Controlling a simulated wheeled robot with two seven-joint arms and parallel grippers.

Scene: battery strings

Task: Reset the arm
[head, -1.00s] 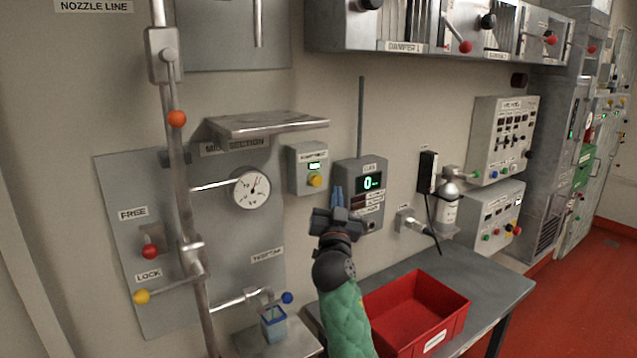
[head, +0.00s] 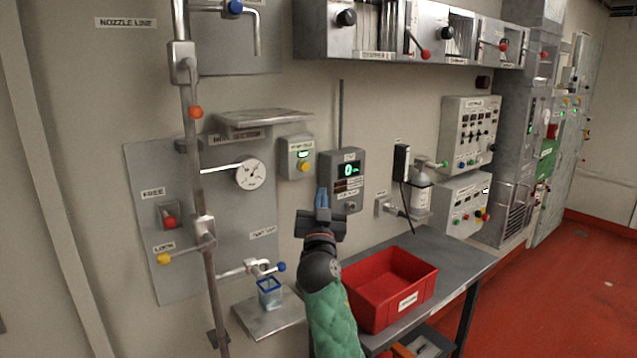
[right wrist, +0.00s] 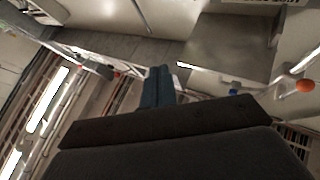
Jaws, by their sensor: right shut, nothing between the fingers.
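My right gripper (head: 322,199) is raised in the middle of the head view, its arm in a green sleeve. Its blue fingers are together with nothing between them, and they also show in the right wrist view (right wrist: 158,86). The fingertips appear just left of a grey box with a green "0" display (head: 346,180) on the wall; I cannot tell whether they touch it. My left gripper is not in the head view.
A red bin (head: 390,290) stands on a grey table (head: 455,258) right of my arm. A small shelf (head: 270,318) holds a blue-rimmed cup (head: 269,291) under a tap. A pipe panel with a gauge (head: 250,174) is on the left. Red floor (head: 570,290) is open at right.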

